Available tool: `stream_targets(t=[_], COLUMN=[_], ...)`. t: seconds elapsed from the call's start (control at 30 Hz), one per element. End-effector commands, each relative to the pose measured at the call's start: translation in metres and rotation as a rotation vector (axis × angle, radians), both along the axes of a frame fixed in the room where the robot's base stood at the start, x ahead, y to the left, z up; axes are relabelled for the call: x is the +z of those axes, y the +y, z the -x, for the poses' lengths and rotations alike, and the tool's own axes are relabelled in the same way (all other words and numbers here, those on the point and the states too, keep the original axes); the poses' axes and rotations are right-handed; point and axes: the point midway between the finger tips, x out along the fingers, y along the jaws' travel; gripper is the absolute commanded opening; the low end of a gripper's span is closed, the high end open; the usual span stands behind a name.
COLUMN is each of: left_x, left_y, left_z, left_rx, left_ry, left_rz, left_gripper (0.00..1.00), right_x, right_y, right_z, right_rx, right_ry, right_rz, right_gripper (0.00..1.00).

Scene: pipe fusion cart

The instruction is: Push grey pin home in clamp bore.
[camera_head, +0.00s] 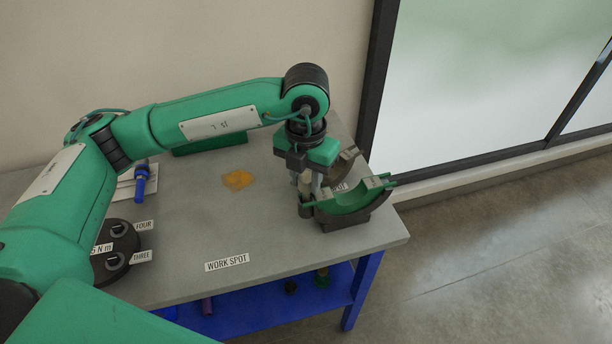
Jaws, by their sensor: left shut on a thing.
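The clamp (352,203) is a green half-round cradle on a dark base, near the right end of the grey table. My left gripper (307,196) points down at the clamp's left side, with its fingers close against that end. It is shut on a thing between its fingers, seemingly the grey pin. The fingers hide most of that thing, and I cannot tell how deep it sits in the bore. The bore is hidden behind the gripper. My right gripper is not in view.
The table (190,215) has clear room in front of the clamp. An orange-brown patch (238,180) lies mid-table. A blue-handled tool (141,182) and a dark round holder (115,250) with labels are at left. A blue shelf (270,303) is below. A window frame stands beyond the right edge.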

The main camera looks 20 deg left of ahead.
Motion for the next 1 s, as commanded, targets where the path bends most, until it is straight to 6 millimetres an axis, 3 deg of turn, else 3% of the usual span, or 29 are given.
stream_targets(t=[1.0], left_x=[-0.031], left_y=[0.001], left_z=[0.0], left_rx=[0.001], left_ry=[0.002], left_rz=[-0.004], left_gripper=[0.06], right_x=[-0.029], right_y=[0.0], right_z=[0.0], right_rx=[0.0], right_ry=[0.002], right_rz=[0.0], right_gripper=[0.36])
